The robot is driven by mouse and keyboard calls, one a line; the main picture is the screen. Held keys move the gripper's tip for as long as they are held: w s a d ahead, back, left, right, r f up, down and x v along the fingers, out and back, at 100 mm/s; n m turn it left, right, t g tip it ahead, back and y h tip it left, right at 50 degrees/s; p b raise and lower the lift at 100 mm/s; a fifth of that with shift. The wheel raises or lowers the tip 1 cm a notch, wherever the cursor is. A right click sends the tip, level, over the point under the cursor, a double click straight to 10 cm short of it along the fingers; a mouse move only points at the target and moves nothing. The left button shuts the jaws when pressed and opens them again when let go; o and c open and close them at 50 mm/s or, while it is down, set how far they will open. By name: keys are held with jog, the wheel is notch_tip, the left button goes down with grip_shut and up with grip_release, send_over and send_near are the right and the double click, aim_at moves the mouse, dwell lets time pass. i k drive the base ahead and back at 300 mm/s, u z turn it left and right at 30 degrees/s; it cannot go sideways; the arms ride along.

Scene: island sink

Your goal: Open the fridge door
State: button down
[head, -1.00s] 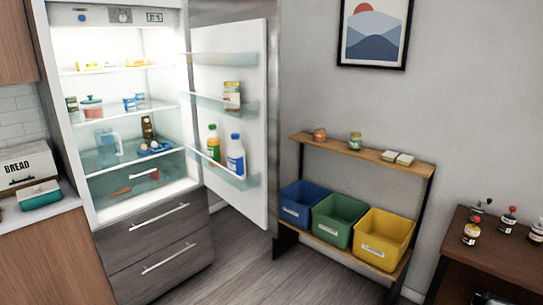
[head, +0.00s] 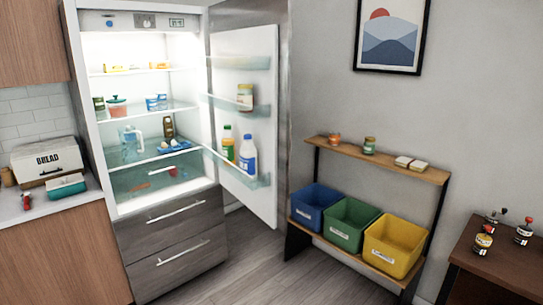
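The fridge (head: 97,130) stands at the left with its upper compartment lit and exposed. Its door (head: 252,125) stands wide open, swung out to the right, with its white inner side and shelves facing me. Bottles (head: 247,157) and a jar (head: 244,96) sit on the door shelves. Food and containers stand on the shelves inside. The two drawers (head: 170,233) below are shut. The door's outer handle is not visible. My gripper is not in view.
A counter (head: 50,210) with a bread box (head: 47,162) is left of the fridge. A shelf rack (head: 385,164) with blue, green and yellow bins (head: 394,244) stands right of the door. A dark table (head: 500,262) is at the far right. The floor (head: 290,275) in front is clear.

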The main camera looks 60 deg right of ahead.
aim_at(250, 40)
jog(key=u, duration=0.1)
jog(key=i, duration=0.95)
jog(key=z, duration=0.05)
